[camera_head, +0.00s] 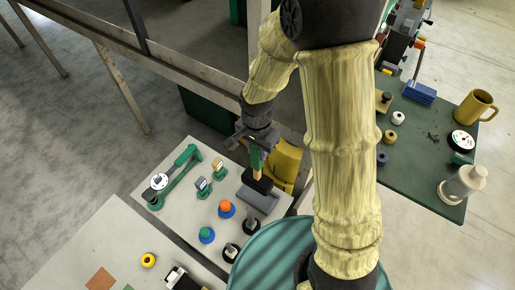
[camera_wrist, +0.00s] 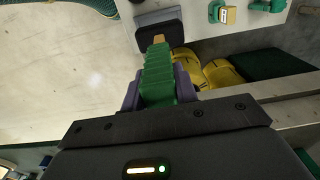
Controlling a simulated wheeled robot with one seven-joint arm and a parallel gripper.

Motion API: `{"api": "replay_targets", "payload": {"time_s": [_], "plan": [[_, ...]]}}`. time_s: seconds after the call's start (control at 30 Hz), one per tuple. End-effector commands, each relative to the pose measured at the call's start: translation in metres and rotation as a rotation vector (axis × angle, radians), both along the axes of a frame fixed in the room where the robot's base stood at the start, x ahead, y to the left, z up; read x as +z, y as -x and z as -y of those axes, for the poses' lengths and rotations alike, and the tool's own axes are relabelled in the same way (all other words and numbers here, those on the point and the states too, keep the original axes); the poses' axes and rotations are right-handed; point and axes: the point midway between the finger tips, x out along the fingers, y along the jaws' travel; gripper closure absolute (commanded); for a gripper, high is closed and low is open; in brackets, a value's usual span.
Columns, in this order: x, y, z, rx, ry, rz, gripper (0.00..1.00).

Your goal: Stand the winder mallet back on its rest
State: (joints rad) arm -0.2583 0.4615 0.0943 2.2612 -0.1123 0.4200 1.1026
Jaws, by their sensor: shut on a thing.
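The winder mallet has a green handle (camera_head: 256,160), a short yellow-tan neck and a dark head (camera_head: 257,182). My gripper (camera_head: 257,147) is shut on the green handle. In the wrist view the handle (camera_wrist: 158,78) stands between the purple-grey fingers, with the dark head (camera_wrist: 160,33) beyond it. The mallet is roughly upright, head down. A grey block (camera_head: 259,201), which looks like the rest, lies on the pale table just in front of the head. The head overlaps the block's back edge in the head view; I cannot tell whether they touch.
On the pale table (camera_head: 168,222) left of the block are orange-topped (camera_head: 226,208) and green-topped (camera_head: 207,235) blue pieces, small green stands (camera_head: 203,187) and a green arm with a dial (camera_head: 185,160). Yellow rounded things (camera_head: 287,160) lie behind, beyond the edge. A teal ribbed drum (camera_head: 265,255) stands in front.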

Motion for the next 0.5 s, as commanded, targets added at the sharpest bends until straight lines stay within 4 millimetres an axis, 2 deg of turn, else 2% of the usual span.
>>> {"api": "replay_targets", "payload": {"time_s": [0.5], "plan": [[-0.032,0.000,0.000,0.002,0.000,0.001,1.00]]}}
